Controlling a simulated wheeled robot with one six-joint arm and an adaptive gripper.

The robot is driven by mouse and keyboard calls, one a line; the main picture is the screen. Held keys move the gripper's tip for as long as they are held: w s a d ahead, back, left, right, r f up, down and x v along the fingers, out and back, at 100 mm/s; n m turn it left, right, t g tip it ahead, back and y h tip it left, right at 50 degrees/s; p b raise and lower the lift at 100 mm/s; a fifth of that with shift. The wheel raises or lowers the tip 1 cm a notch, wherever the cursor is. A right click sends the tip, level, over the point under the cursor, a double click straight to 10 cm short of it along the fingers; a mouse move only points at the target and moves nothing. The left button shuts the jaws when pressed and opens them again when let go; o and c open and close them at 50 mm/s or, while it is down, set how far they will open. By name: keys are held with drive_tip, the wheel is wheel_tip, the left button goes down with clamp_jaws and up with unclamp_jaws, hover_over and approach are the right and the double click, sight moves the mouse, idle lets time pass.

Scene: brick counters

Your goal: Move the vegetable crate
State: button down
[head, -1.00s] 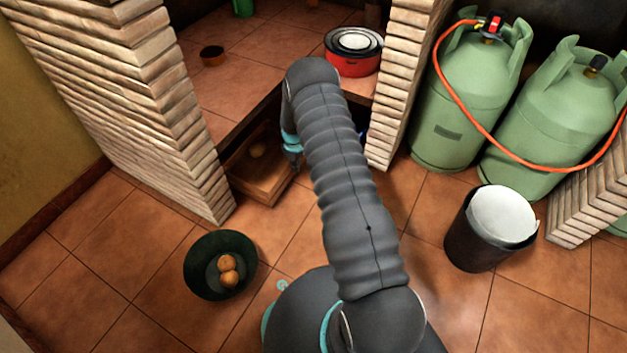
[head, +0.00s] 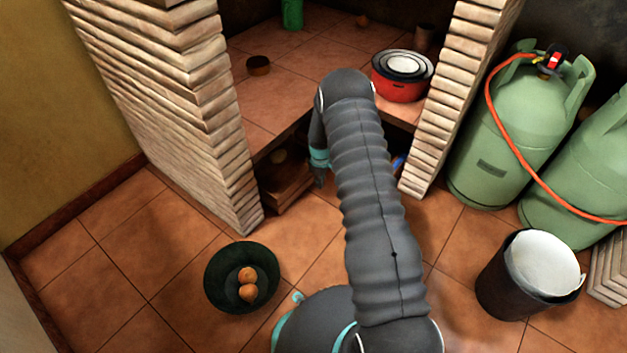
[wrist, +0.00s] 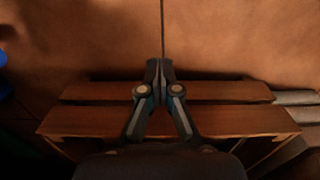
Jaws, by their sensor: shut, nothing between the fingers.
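The vegetable crate (head: 290,192) is a brown slatted wooden box on the floor under the tiled counter, between two brick pillars. The counter and shadow hide much of the crate. In the wrist view two wooden slats of the crate (wrist: 230,119) run across behind my gripper (wrist: 158,64). My gripper is shut and empty, its fingers pointing past the slats toward the floor tiles. In the head view my gripper (head: 320,180) is at the crate's right side; I cannot tell whether it touches.
A dark green bowl (head: 219,299) with two orange-brown round items stands on the floor at the left. A red pot (head: 399,88) stands on the counter. Green gas cylinders (head: 500,150) and a lined black bin (head: 495,285) stand at the right. Floor before the crate is clear.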

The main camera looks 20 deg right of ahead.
drive_tip(key=s+d+r+p, duration=0.2)
drive_tip(key=d+r, duration=0.2)
drive_tip(key=r, duration=0.6)
drive_tip(key=s+f+m+g+y+p, duration=0.1)
drive_tip(key=s+f+m+y+p, duration=0.1)
drive_tip(key=s+f+m+y, duration=0.45)
drive_tip(key=m+t+h+p, duration=0.15)
drive_tip(key=m+t, duration=0.65)
drive_tip(key=m, duration=2.2)
approach(307, 186)
drive_tip(key=f, duration=0.4)
drive_tip(key=shift+a+f, duration=0.25)
drive_tip(key=shift+f, duration=0.15)
drive_tip(key=shift+w+a+r+m+t, duration=0.15)
drive_tip(key=shift+w+a, duration=0.25)
drive_tip(key=shift+w, duration=0.2)
drive_tip(key=shift+w+a+f+m+t, duration=0.1)
drive_tip(key=shift+w+a+t, duration=0.05)
drive_tip(key=shift+w+a, duration=0.5)
drive_tip(key=shift+w, duration=0.35)
